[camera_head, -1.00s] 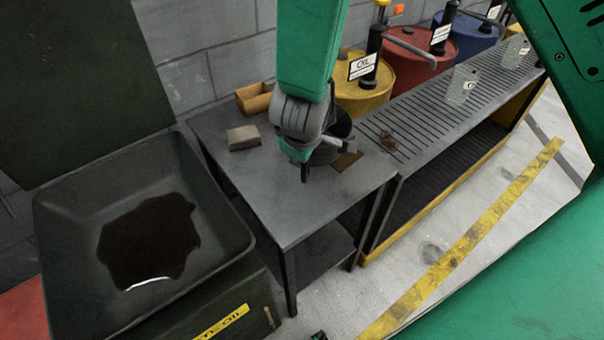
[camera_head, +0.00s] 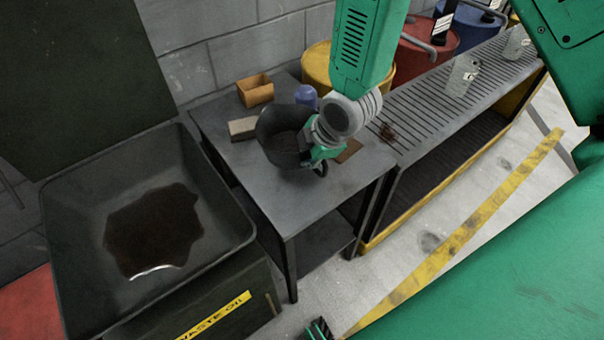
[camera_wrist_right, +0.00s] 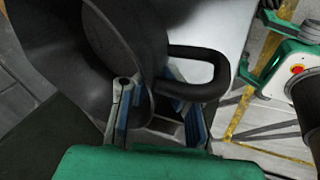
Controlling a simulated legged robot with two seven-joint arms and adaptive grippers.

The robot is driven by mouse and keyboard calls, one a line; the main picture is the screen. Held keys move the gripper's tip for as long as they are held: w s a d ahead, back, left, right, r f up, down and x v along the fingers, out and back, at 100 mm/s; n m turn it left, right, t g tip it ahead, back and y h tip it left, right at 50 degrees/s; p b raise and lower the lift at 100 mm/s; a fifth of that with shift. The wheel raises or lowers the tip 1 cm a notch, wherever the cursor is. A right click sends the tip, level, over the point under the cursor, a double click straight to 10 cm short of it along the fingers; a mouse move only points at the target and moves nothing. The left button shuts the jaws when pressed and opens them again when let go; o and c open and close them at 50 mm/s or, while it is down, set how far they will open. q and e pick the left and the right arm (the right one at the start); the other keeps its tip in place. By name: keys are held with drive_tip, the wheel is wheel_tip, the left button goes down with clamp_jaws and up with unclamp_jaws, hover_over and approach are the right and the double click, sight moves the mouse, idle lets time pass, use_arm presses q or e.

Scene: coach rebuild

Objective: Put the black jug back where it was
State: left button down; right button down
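The black jug (camera_head: 279,134) is over the middle of the grey table (camera_head: 285,205), its open mouth facing up. I cannot tell whether its base touches the table. My right gripper (camera_head: 318,155) is at the jug's right side. In the right wrist view, the jug's handle (camera_wrist_right: 200,82) crosses close to the blue-padded fingers of my right gripper (camera_wrist_right: 160,115). One finger is against the jug and the other beside the handle; the exact contact is partly hidden.
The waste oil tray (camera_head: 225,222) with dark liquid stands left of the table. A slatted bench (camera_head: 430,115) adjoins on the right. The table's front is clear.

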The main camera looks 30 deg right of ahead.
drive_tip(key=f, duration=0.1)
drive_tip(key=a+f, duration=0.1)
drive_tip(key=f, duration=0.1)
drive_tip(key=shift+w+f, duration=0.1)
drive_tip(key=shift+f, duration=0.15)
wheel_tip(320, 180, down, 3)
drive_tip(key=shift+f, duration=0.2)
drive_tip(key=shift+d+f, duration=0.2)
drive_tip(key=shift+f, duration=0.05)
drive_tip(key=shift+d, duration=0.15)
drive_tip(key=c, duration=1.8)
unclamp_jaws()
drive_tip(key=shift+c, duration=0.2)
use_arm(q)
drive_tip(key=shift+a+f, duration=0.4)
drive_tip(key=shift+f, duration=0.05)
use_arm(e)
drive_tip(key=shift+o, duration=0.6)
drive_tip(key=shift+a, duration=0.3)
